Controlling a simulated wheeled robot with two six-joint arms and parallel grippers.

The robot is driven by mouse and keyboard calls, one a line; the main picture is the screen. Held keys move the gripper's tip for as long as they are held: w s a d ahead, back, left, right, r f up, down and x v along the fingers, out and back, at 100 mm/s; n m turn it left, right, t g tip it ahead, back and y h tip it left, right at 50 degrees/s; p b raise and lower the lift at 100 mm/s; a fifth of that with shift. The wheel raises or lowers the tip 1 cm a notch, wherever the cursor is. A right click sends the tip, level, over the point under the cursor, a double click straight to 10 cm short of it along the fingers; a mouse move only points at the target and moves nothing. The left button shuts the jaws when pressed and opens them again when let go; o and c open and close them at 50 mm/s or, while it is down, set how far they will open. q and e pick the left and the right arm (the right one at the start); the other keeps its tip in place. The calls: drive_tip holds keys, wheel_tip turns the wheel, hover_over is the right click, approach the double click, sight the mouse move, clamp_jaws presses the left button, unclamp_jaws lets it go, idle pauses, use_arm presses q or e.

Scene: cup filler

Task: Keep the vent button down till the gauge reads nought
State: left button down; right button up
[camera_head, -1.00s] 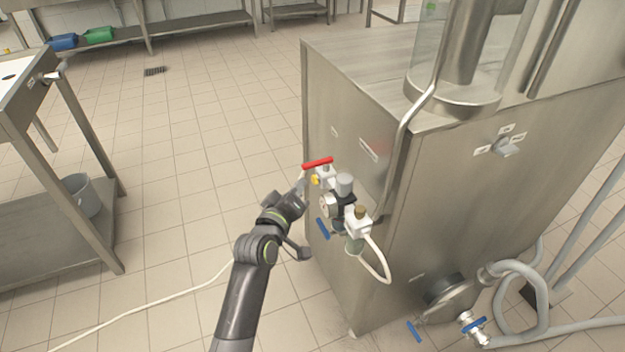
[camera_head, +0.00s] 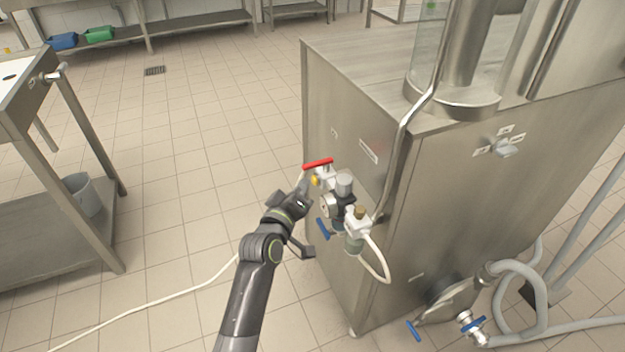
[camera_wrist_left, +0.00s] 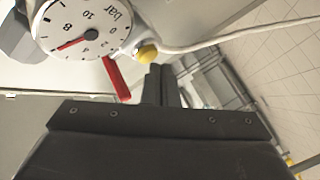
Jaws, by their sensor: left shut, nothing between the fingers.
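The yellow vent button (camera_head: 315,181) sits on the white valve fitting below a red lever (camera_head: 318,163), on the side of the steel machine. In the left wrist view the button (camera_wrist_left: 147,54) is just beyond my left gripper (camera_wrist_left: 156,70), whose fingers are shut and empty. The fingertips are very near the button; I cannot tell if they touch it. In the head view my left gripper (camera_head: 303,183) is just left of the button. The round white gauge (camera_wrist_left: 84,30) reads in bar; its red needle points lower left, around 6. My right gripper is not in view.
The steel machine (camera_head: 460,210) fills the right side. A grey-capped regulator (camera_head: 344,184), a blue handle (camera_head: 323,228) and a white hose (camera_head: 383,262) are close to my left gripper. A steel table (camera_head: 60,235) stands at left, with open tiled floor between.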

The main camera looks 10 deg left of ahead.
use_arm(q)
drive_tip(key=shift+w+d, duration=0.3)
drive_tip(key=shift+d, duration=0.1)
idle(2.4)
idle(1.7)
drive_tip(key=shift+s+a+p, duration=0.4)
drive_tip(key=shift+s+a, duration=0.1)
drive_tip(key=shift+a, duration=0.25)
drive_tip(key=s+a, duration=0.2)
drive_tip(key=a, duration=0.2)
drive_tip(key=shift+s+a+p, duration=0.1)
drive_tip(key=shift+s+p, duration=0.3)
